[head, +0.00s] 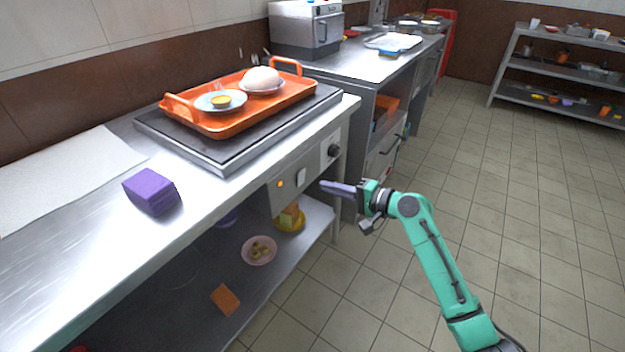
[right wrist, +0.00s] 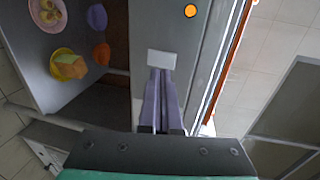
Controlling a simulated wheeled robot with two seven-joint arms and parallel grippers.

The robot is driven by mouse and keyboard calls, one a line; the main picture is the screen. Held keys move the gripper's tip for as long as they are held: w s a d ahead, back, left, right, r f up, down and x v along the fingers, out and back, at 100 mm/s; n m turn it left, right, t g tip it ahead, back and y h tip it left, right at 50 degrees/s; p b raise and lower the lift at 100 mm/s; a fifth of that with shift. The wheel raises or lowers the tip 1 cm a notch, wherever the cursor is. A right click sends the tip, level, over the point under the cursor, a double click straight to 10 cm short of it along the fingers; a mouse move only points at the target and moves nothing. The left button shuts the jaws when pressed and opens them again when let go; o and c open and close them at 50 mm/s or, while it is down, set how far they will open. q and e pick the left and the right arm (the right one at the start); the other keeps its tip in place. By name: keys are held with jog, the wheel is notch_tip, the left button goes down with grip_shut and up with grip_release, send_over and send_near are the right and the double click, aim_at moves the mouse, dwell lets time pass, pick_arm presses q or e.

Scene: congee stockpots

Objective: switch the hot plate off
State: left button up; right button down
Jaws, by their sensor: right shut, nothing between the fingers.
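The hot plate (head: 222,153) is a dark flat slab on the steel counter. On the counter's front panel (head: 287,198) are a glowing orange light (head: 280,184), a white rocker switch (head: 301,175) and a black knob (head: 334,151). My right gripper (head: 324,185) is shut and empty, with its purple fingers pointing at the panel just right of the switch in the head view. In the right wrist view the fingertips (right wrist: 161,73) overlap the lower edge of the white switch (right wrist: 161,59); I cannot tell whether they touch. The light (right wrist: 190,11) also shows lit there. My left gripper is not in view.
An orange tray (head: 213,131) with a bowl and a plated bun stands on the hot plate. A purple block (head: 151,192) sits on the counter's left. The shelf below (head: 285,255) holds a plate, a yellow bowl and other items. The tiled floor at right is clear.

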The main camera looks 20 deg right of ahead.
aim_at(302, 176)
jog(key=x, duration=0.3)
jog(key=r+x, duration=0.1)
jog(key=shift+w+a+f, duration=0.1)
jog(key=shift+w+a, duration=0.2)
jog(key=shift+w, duration=0.1)
jog(key=shift+w+a, duration=0.25)
jog(key=shift+w, duration=0.05)
